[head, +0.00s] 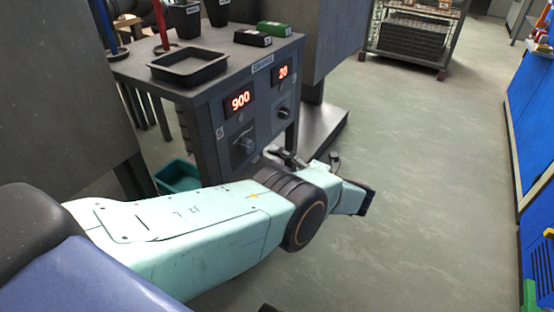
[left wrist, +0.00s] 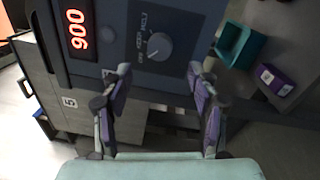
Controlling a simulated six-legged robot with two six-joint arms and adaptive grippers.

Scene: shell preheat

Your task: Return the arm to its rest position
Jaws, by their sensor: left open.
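My left arm (head: 185,225) reaches in from the left over the floor, in front of a grey control cabinet. Its gripper (head: 300,160) is partly hidden behind the wrist in the head view. In the left wrist view the two fingers of the left gripper (left wrist: 158,78) stand wide apart with nothing between them. They point toward the cabinet front, with a round knob (left wrist: 158,45) beyond the gap. The gripper looks apart from the knob. The cabinet front (head: 205,150) carries red displays reading 900 (head: 240,100) and 20 (head: 283,72). My right gripper is in neither view.
A wire cage (head: 413,35) stands at the back. The floor to the right (head: 430,150) is clear.

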